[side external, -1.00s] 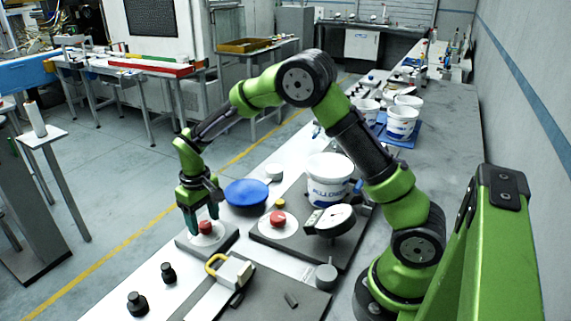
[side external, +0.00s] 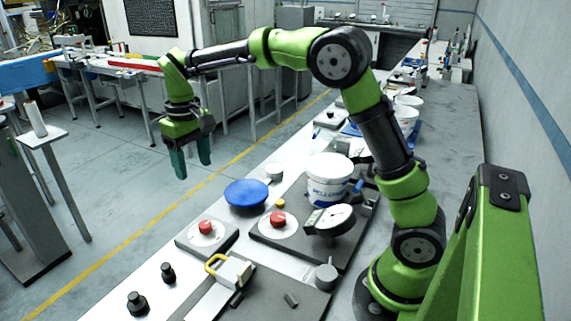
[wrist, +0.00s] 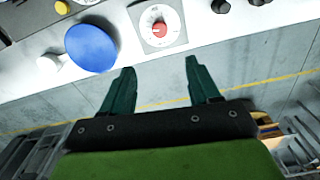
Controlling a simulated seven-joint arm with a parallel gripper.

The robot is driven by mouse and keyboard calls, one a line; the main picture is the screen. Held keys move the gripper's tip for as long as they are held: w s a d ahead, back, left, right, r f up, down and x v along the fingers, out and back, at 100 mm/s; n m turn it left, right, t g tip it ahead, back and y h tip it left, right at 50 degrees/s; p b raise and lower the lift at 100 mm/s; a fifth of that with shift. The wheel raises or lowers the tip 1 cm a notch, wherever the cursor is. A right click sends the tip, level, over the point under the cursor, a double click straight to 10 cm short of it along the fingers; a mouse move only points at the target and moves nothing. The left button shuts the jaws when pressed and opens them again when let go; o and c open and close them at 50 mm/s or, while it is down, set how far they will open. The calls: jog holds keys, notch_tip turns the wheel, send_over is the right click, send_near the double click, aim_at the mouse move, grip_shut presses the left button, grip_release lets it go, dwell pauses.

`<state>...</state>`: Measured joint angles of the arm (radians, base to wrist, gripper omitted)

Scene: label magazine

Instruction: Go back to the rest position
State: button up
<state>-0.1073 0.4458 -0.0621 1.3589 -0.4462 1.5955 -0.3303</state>
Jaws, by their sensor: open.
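My gripper (side external: 191,164) is open and empty, raised in the air to the left of the bench, with its green fingers pointing down. In the wrist view my gripper (wrist: 158,92) shows two spread fingers with nothing between them, over the bench edge and floor. Below and to the right of it, a red button (side external: 206,227) sits on a grey plate on the bench; the same red knob shows in the wrist view (wrist: 159,29). My gripper is well apart from it.
On the white bench are a blue disc (side external: 247,194), a second red button (side external: 277,219), a white bucket (side external: 328,182), a round dial gauge (side external: 332,219), a yellow-handled padlock-like part (side external: 229,269) and black knobs (side external: 168,272). Open floor lies left of the bench.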

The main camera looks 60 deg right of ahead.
jog(key=s+r+m+t+y, duration=0.2)
jog(key=s+t, duration=0.5)
jog(key=s, duration=1.6)
jog(key=shift+a+r+m, duration=0.15)
jog(key=shift+r+m, duration=0.25)
jog(key=shift+r, duration=0.4)
